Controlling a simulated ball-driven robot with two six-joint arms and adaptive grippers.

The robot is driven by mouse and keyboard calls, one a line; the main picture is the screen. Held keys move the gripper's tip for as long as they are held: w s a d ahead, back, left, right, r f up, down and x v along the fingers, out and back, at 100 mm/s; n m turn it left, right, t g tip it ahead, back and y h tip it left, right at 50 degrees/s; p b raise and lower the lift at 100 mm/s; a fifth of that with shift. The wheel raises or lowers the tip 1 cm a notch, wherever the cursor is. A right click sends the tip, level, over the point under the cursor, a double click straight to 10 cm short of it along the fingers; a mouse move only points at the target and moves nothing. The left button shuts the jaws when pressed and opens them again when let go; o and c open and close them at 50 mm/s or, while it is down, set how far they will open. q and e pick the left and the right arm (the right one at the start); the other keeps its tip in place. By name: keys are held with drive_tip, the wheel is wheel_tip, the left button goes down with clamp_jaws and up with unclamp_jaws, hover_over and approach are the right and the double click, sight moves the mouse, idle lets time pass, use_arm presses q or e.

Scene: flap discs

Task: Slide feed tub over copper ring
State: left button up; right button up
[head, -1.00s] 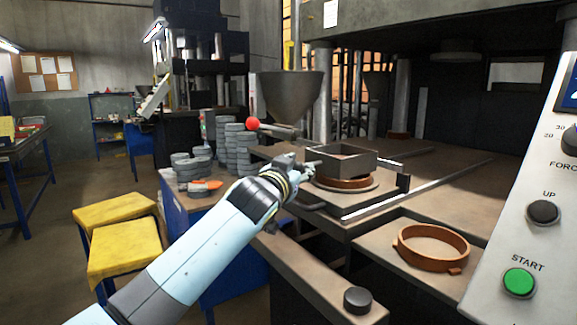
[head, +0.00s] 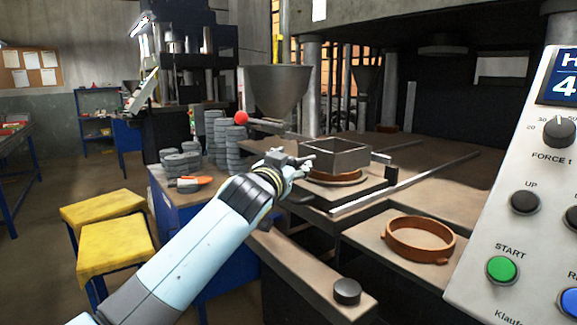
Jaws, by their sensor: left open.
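The feed tub, a grey square open-topped box (head: 345,159), stands on the press plate at centre. A copper ring (head: 337,177) shows under its front edge, so the tub appears to cover the ring at least partly; the ring's back is hidden. My left gripper (head: 303,161) is open at the tub's left side, close to its wall. I cannot tell whether the fingers touch it. A second copper ring with lugs (head: 420,239) lies apart on the front right shelf. My right gripper is not in view.
A grey hopper (head: 276,88) and a lever with a red ball (head: 241,118) stand behind my gripper. Stacks of grey discs (head: 217,140) are on the blue bench at left. A control panel (head: 525,230) borders the right. The plate right of the tub is largely clear.

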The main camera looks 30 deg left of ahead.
use_arm(q)
drive_tip(key=s+d, duration=0.2)
drive_tip(key=s, duration=0.9)
drive_tip(key=shift+s+d, duration=0.15)
drive_tip(key=shift+s, duration=0.25)
